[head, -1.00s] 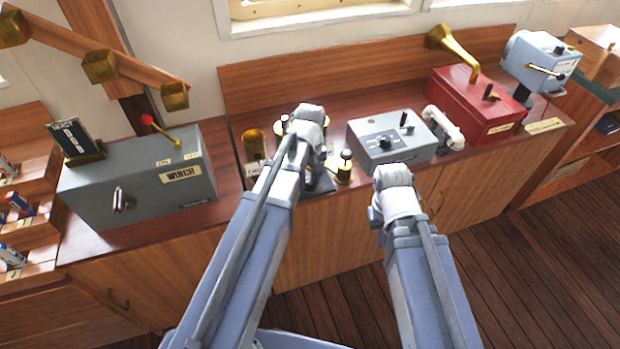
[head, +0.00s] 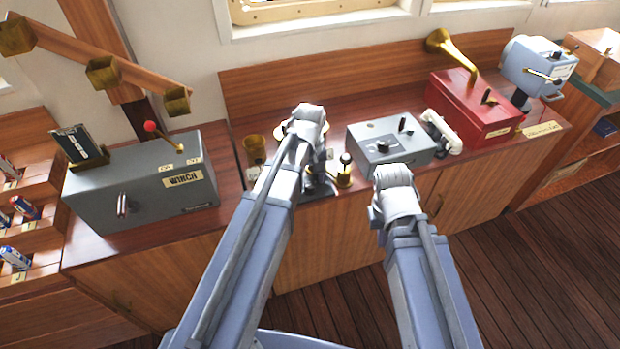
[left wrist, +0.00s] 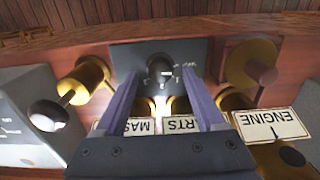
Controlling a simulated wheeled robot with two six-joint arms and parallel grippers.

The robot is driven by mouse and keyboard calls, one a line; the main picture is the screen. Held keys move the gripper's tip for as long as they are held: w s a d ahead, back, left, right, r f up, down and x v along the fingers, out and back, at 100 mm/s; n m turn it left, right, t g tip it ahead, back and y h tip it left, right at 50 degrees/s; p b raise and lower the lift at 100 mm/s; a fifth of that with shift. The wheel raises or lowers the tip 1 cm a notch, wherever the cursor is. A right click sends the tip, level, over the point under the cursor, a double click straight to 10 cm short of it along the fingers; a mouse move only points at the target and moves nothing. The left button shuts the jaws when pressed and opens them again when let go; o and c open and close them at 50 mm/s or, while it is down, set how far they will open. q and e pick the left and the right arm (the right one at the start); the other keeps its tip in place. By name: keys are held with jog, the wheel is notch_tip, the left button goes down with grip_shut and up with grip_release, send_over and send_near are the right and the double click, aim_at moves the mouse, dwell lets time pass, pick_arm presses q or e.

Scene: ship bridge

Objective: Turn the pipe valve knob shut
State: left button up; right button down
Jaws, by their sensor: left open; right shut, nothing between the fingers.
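The pipe valve knob (left wrist: 160,77) is a small dark knob with a white pointer on a dark panel (left wrist: 150,51) in the left wrist view. Small white markings surround it, too small to read. My left gripper (left wrist: 163,86) is open, with one finger on each side of the knob; I cannot tell whether either touches it. In the head view my left wrist (head: 306,115) hangs over this spot and hides the knob. My right gripper (head: 394,202) is at the end of the right arm, in front of the counter, with its fingers mostly hidden.
Brass fittings crowd the knob, one with a black ball (left wrist: 48,115), beside labels such as ENGINE (left wrist: 272,125). The grey dial box (head: 391,145) stands to the right, then a white handset (head: 441,131) and a red horn box (head: 475,108). The winch box (head: 140,185) is left.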

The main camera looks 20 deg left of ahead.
aim_at(310, 185)
pick_arm(q)
notch_tip(310, 185, up, 6)
jog(key=p, duration=0.5)
jog(key=shift+f, duration=0.1)
jog(key=s+d+m+y, duration=0.1)
jog(key=s+d+m, duration=0.9)
jog(key=s, duration=0.4)
jog(key=shift+s+d+m, duration=0.2)
jog(key=shift+d+m, duration=0.1)
jog(key=shift+m, duration=0.1)
